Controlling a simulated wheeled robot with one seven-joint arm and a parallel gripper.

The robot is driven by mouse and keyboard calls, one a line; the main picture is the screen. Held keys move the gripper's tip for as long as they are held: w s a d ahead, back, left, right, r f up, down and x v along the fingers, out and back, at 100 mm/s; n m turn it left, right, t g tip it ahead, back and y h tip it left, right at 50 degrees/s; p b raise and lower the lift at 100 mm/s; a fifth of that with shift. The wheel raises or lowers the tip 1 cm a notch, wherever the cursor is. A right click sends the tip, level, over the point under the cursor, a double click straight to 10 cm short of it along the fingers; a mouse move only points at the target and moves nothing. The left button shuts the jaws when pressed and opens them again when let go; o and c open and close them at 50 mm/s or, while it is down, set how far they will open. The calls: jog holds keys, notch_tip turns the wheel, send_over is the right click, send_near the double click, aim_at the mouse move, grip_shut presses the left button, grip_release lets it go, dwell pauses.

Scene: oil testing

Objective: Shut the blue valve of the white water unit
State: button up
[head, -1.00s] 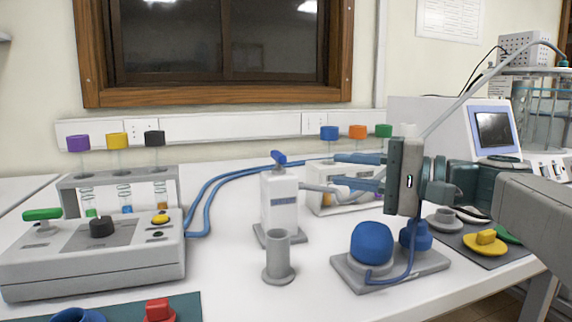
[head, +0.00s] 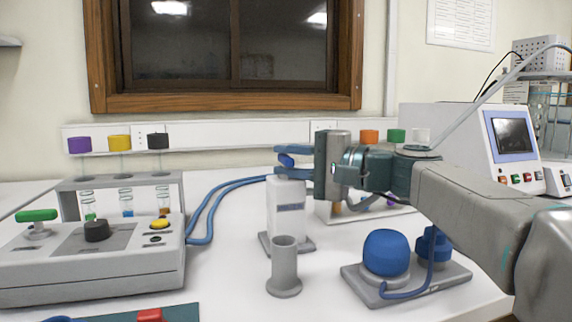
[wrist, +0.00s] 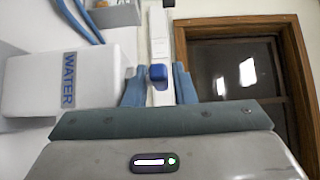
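The white water unit (head: 287,208) stands upright on the bench in the middle of the head view. In the wrist view its white body (wrist: 70,82) carries the word WATER. Its blue valve (head: 286,160) is on top, partly hidden by my fingers. My gripper (head: 287,162) is at the height of the valve, reaching in from the right. In the wrist view the blue valve (wrist: 157,73) lies between the two blue fingers of my gripper (wrist: 158,84). The fingers are apart, one on each side, with narrow gaps beside the valve.
A grey cylinder (head: 284,268) stands in front of the unit. A blue-domed device (head: 386,252) is to its right. A grey panel with test tubes (head: 90,262) is at left, linked by blue hoses (head: 205,208). A rack with coloured caps is behind my arm.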

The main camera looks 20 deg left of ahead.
jog(key=shift+w+a, duration=0.1)
jog(key=shift+a, duration=0.3)
grip_shut()
